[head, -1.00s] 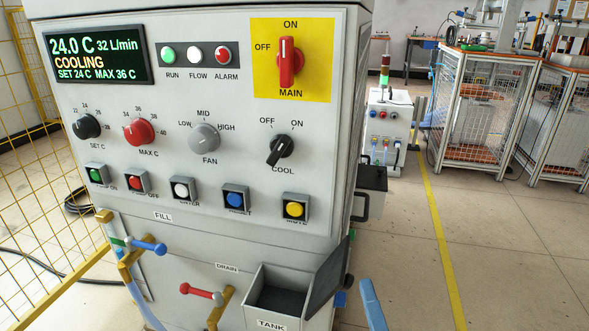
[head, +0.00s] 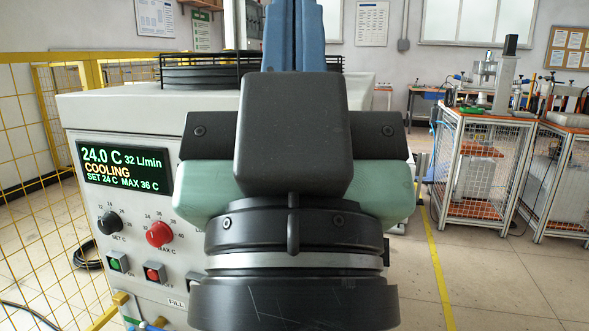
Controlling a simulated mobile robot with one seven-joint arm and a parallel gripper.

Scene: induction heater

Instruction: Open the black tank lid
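My gripper (head: 294,35) is seen from behind, large in the middle of the head view, pointing up. Its two blue fingers stand close together, and their ends run out of the top of the frame. I see nothing held between them. The light grey cooling machine (head: 225,108) stands behind my gripper, which covers much of its front. The tank and its black lid are not in view now.
A black round guard (head: 200,72) sits on the machine's top. A yellow mesh fence (head: 45,150) stands at the left. Orange-framed mesh carts (head: 480,150) stand at the right. The floor between, with a yellow line (head: 440,270), is clear.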

